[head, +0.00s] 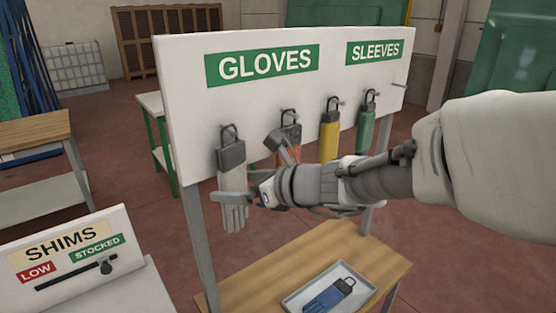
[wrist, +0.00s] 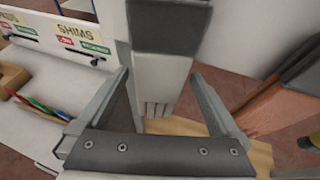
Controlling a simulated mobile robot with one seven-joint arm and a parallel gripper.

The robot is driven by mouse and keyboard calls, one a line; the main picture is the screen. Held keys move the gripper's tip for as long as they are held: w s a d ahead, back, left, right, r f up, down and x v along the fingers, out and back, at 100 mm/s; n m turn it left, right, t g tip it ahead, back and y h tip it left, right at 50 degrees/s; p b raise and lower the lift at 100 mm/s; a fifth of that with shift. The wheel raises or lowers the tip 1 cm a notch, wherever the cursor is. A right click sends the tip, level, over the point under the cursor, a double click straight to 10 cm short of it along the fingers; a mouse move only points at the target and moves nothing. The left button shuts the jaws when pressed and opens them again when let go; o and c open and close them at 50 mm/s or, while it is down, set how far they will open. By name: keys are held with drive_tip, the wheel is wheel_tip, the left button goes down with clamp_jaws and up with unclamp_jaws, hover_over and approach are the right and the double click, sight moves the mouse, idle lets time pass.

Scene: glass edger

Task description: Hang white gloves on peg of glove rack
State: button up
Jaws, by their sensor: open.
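The white gloves (head: 234,180) hang fingers down from a dark grey clip (head: 231,154) at the left end of the glove rack (head: 180,100). The clip's loop is up at the leftmost peg (head: 241,126) and appears to be on it. My gripper (head: 241,168) is open at the gloves, with one finger crossing in front of them. In the wrist view, the gloves (wrist: 160,82) and the lower part of their clip (wrist: 164,25) show between and beyond the spread fingers of my gripper (wrist: 160,73). I cannot tell whether a finger still touches them.
Orange (head: 289,157), yellow (head: 329,145) and green (head: 366,125) items hang to the right on the rack, close to my gripper. A tray (head: 292,302) with a blue glove (head: 328,299) sits on the wooden shelf below. A shims board (head: 70,250) stands at lower left.

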drive_tip(key=p+v, duration=0.1)
drive_tip(key=v, duration=1.1)
drive_tip(key=s+d+f+n+g+h, duration=0.1)
drive_tip(key=s+f+n+g+h, duration=0.1)
drive_tip(key=s+n, duration=0.4)
drive_tip(key=s+d+f+n+g+h, duration=0.1)
drive_tip(key=s+d+f+n+h, duration=0.15)
drive_tip(key=n, duration=0.55)
drive_tip(key=s+d+f+n+h, duration=0.1)
drive_tip(key=s+d+n+h, duration=0.3)
drive_tip(key=n, duration=0.7)
drive_tip(key=d+h, duration=0.2)
drive_tip(key=d, duration=0.2)
drive_tip(key=shift+s+d+f+n, duration=0.3)
drive_tip(key=shift+s+d+f, duration=0.05)
